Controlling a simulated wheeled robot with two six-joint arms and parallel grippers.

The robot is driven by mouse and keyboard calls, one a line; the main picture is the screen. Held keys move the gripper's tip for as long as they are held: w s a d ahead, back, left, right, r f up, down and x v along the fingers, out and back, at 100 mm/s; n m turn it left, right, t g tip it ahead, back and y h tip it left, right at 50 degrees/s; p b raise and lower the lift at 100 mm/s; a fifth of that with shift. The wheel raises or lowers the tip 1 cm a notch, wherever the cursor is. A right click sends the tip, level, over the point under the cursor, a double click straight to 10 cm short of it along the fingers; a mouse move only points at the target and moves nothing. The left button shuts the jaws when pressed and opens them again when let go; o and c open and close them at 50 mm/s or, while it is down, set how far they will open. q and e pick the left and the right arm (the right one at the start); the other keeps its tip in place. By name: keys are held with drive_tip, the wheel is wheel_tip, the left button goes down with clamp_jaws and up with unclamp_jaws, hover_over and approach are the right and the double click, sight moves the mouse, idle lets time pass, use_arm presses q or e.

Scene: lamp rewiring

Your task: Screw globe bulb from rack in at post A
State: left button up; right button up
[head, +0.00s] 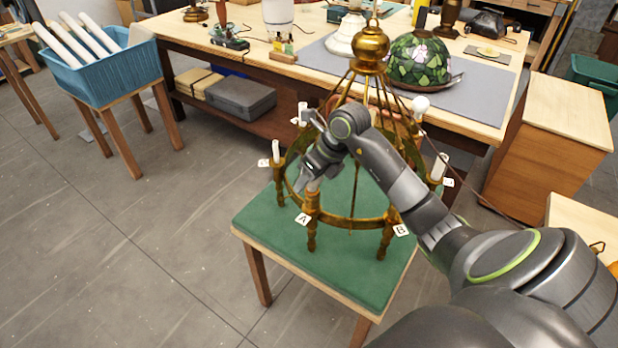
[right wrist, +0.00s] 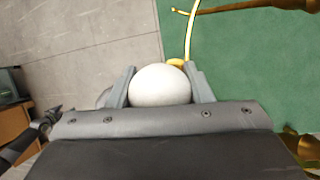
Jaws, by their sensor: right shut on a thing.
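A brass chandelier frame (head: 350,221) stands on a green-topped stand (head: 270,235). Post A (head: 312,218), with its white tag, is at the front left of the ring. My right gripper (head: 309,183) reaches down over the top of post A. In the right wrist view this gripper (right wrist: 160,88) is shut on a white globe bulb (right wrist: 160,84), one finger on each side. A bit of brass shows just past the bulb, but I cannot tell whether the bulb's base touches the socket. The bulb is mostly hidden in the head view. My left gripper is out of view.
Another globe bulb (head: 421,104) and white candle sleeves (head: 276,151) sit on other posts. Post B's tag (head: 402,230) is right of post A. My right forearm crosses the ring. A workbench (head: 480,127) with a stained-glass shade (head: 419,60) stands behind.

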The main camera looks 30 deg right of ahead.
drive_tip(key=m+h, duration=0.1)
drive_tip(key=m, duration=0.1)
drive_tip(key=m+t, duration=0.1)
drive_tip(key=m, duration=0.1)
drive_tip(key=shift+w+d+m+h, duration=0.1)
drive_tip(key=shift+d+m+h, duration=0.05)
drive_tip(key=shift+m+h, duration=0.25)
drive_tip(key=shift+m, duration=0.6)
drive_tip(key=m+h, duration=0.1)
drive_tip(key=m, duration=0.1)
drive_tip(key=m+h, duration=0.1)
drive_tip(key=m, duration=0.2)
drive_tip(key=shift+d+m+h+p, duration=0.15)
drive_tip(key=shift+m+h+p, duration=0.15)
drive_tip(key=shift+h, duration=0.1)
drive_tip(key=b, duration=0.2)
drive_tip(key=m+b, duration=0.1)
drive_tip(key=b, duration=0.1)
drive_tip(key=shift+d+f, duration=0.1)
drive_tip(key=shift+f, duration=0.15)
drive_tip(key=shift+r+b, duration=0.1)
drive_tip(key=shift+b, duration=0.3)
drive_tip(key=shift+r, duration=0.15)
